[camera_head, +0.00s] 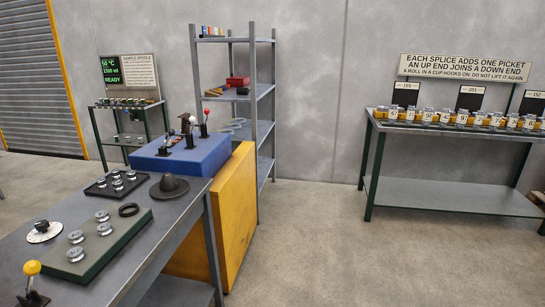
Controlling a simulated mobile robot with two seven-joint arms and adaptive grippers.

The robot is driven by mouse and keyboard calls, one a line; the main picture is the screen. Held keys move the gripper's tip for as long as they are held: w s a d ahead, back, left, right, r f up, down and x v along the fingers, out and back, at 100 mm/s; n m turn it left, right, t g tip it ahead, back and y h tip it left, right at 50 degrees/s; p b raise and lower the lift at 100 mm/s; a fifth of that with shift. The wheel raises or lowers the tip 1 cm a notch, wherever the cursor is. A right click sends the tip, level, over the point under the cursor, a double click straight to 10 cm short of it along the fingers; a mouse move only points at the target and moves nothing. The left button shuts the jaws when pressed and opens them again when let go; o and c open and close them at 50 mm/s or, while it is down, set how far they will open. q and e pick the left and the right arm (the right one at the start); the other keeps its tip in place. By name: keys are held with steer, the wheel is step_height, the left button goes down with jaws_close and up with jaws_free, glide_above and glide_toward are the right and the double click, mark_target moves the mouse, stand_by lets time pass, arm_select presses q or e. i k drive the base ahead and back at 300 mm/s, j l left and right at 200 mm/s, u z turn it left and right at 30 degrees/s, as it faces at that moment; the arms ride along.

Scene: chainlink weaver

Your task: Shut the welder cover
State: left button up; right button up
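A blue box-shaped machine (180,153) stands at the far end of the grey workbench (152,237). On its top are a lever with a red knob (206,112), a black-handled lever (169,139) and a small dark fixture (188,129). I cannot tell for certain which part is the welder or its cover, or whether a cover is open or shut. Neither of my grippers shows in this view.
The bench holds a green board with metal spools (107,240), a black tray (116,185), a dark domed piece (169,186) and a yellow-knobbed lever (32,270). A yellow panel (218,222) stands beside the bench. Open floor (360,265) lies right, before a rack table (440,187).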

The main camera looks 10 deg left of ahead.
mark_target(186, 124)
steer(key=i+j+u, duration=0.15)
steer(key=i+u, duration=0.75)
steer(key=i+l, duration=0.5)
steer(key=l, duration=0.15)
steer(key=i+l, duration=0.5)
steer(key=l, duration=0.15)
steer(key=i+l+u, duration=0.55)
steer(key=l, duration=0.15)
steer(key=k, duration=0.1)
